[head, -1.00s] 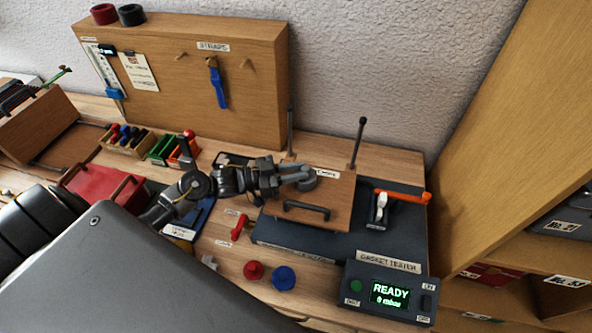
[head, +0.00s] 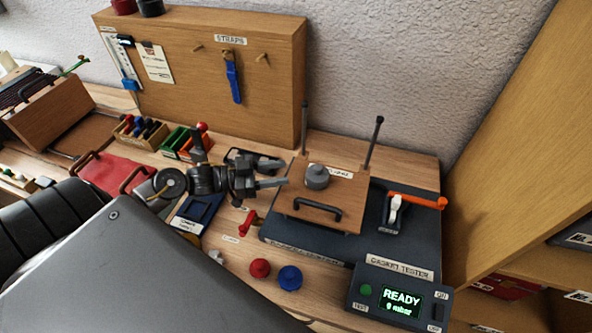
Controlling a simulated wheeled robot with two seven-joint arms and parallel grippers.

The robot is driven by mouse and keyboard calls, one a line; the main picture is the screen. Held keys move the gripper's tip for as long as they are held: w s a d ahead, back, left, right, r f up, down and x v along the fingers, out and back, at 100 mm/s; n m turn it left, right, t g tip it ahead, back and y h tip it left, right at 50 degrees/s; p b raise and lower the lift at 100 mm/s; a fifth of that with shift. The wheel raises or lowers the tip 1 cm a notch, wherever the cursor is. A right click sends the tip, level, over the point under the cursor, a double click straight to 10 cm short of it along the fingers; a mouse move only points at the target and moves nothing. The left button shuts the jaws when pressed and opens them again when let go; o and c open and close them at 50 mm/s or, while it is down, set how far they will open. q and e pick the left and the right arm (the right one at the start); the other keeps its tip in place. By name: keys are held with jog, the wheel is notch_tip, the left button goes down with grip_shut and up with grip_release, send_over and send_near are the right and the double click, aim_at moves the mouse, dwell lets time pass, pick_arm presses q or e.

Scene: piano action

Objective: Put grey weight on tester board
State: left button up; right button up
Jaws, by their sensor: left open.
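The grey weight (head: 317,177) is a short cylinder with a knob on top. It stands upright on the brown tester board (head: 343,194), near the board's upper left part, behind the black handle. The board lies on the dark gasket tester (head: 377,243) between two upright posts. My left gripper (head: 284,183) is open and empty, just left of the weight and apart from it. My right gripper does not show.
An orange-handled clamp (head: 410,199) sits right of the board. The tester's display box (head: 398,297) reads READY. Red (head: 260,268) and blue (head: 290,278) knobs stand in front, with a red valve handle (head: 248,223) beside the tester. A wooden strap panel (head: 205,75) rises behind.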

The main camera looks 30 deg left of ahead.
pick_arm(q)
jog(key=v, duration=0.3)
jog(key=shift+s+a, duration=0.1)
jog(key=shift+a, duration=0.05)
jog(key=shift+r, duration=0.1)
dwell(0.4)
